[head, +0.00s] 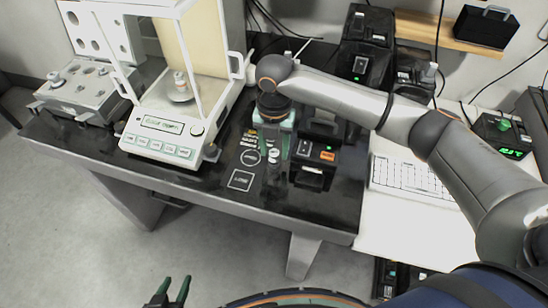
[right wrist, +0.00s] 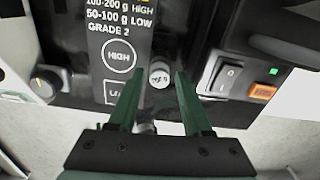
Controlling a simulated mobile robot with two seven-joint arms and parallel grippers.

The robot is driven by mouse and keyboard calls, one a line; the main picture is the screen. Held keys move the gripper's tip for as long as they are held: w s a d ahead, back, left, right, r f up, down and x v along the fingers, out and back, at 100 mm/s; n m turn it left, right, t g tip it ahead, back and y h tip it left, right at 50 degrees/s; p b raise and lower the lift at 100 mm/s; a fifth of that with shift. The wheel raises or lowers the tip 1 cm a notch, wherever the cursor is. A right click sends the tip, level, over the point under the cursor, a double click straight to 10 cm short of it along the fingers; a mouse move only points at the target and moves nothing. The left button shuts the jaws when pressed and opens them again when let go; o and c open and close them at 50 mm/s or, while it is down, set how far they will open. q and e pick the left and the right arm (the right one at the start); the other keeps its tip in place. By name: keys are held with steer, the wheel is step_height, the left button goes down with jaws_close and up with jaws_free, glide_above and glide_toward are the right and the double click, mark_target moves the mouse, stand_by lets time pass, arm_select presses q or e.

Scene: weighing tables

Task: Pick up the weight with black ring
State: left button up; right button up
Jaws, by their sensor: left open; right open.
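A small pale metal weight (right wrist: 159,74) stands on the black table mat, between the open fingertips of my right gripper (right wrist: 158,88) in the right wrist view. I cannot make out a black ring on it. A second small weight (right wrist: 147,127) is partly hidden behind the gripper body. In the head view small pale weights (head: 273,156) show below my right gripper (head: 275,148), which points down over the mat. Another weight (head: 180,80) stands on the pan inside the balance (head: 160,138). My left gripper (head: 177,282) is open and empty at the bottom, away from the table.
A black device with an orange switch (head: 316,165) stands close to the right of my right gripper. The balance stands to the left. The front mat strip is clear.

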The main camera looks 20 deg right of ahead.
steer(key=shift+f, duration=0.55)
jaws_close()
